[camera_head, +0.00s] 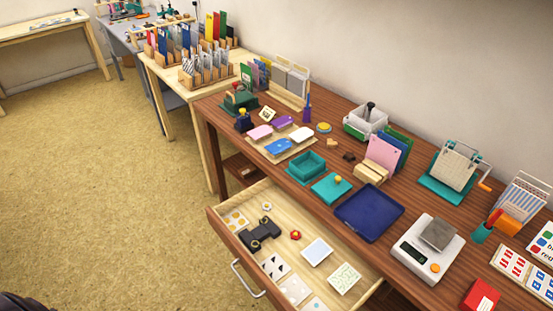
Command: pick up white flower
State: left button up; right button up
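A small white flower (266,206) with a yellowish centre lies in the open drawer (222,228), near the drawer's back left part. A red flower (295,235) lies to its right and nearer the front of the picture. A black object (262,233) with two thick ends lies just below the white flower, apart from it. Neither of my grippers is in view. A dark shape at the bottom left corner is too cut off to identify.
The drawer also holds patterned cards (344,278) and a framed white tile (316,251). The tabletop (330,177) above carries inkpads, a green box (306,168), a blue tray (369,213) and a scale (428,248). Open floor (120,220) lies to the left.

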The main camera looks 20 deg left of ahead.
aim_at(265, 206)
jog(key=j, duration=0.65)
jog(key=i+j, duration=0.1)
jog(key=j, duration=0.6)
jog(key=j+u, duration=0.1)
jog(key=j, duration=0.55)
jog(key=i, duration=0.05)
